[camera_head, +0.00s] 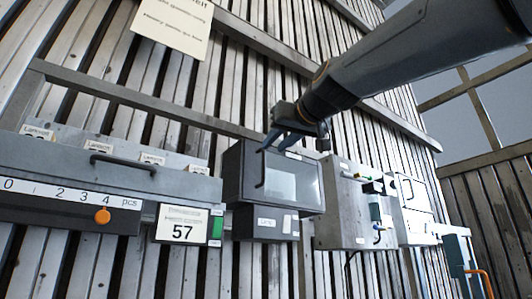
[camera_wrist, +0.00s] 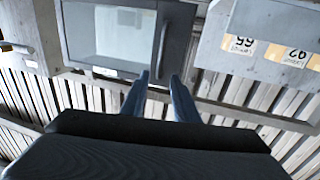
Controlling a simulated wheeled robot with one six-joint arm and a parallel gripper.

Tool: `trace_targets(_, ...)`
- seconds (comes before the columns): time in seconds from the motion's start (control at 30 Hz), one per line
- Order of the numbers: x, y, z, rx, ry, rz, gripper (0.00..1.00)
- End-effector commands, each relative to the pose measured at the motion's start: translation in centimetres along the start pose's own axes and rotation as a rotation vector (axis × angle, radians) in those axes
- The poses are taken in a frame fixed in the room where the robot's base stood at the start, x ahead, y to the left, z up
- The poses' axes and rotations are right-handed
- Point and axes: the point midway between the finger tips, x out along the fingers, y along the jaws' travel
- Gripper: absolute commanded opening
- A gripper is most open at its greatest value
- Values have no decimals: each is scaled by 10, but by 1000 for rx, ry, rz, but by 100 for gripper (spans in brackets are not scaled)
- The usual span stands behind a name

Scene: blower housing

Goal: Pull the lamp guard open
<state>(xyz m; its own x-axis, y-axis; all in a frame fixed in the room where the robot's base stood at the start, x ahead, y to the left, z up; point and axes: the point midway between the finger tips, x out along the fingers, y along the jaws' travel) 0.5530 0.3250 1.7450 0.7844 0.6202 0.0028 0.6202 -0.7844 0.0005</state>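The dark box with a clear window (camera_head: 294,182), which I take to be the lamp guard, hangs on the slatted wall; its front looks closed. Its upright bar handle (camera_head: 261,170) is on the left side. In the wrist view, which is upside down, the window (camera_wrist: 124,32) and the handle (camera_wrist: 161,42) show near the top. My gripper (camera_head: 291,148) is in front of the box's upper part. In the wrist view my gripper (camera_wrist: 159,76) has its fingers apart, with nothing between them. The handle lies beyond the fingertips; I see no clear contact.
Left of the box is a long grey cover (camera_head: 110,178) with a handle, above a numbered scale with an orange knob (camera_head: 102,216) and a "57" display (camera_head: 182,225). Right of it are a grey control box (camera_head: 345,205) and a white panel (camera_head: 414,205).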

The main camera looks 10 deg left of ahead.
Motion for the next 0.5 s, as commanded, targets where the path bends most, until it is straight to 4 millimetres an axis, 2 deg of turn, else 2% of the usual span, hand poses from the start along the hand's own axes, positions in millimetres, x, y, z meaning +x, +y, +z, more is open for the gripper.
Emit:
trace_targets(0.3,49,0,0,0,-3,0,27)
trace_targets(0.5,66,0,0,1,-2,1,27)
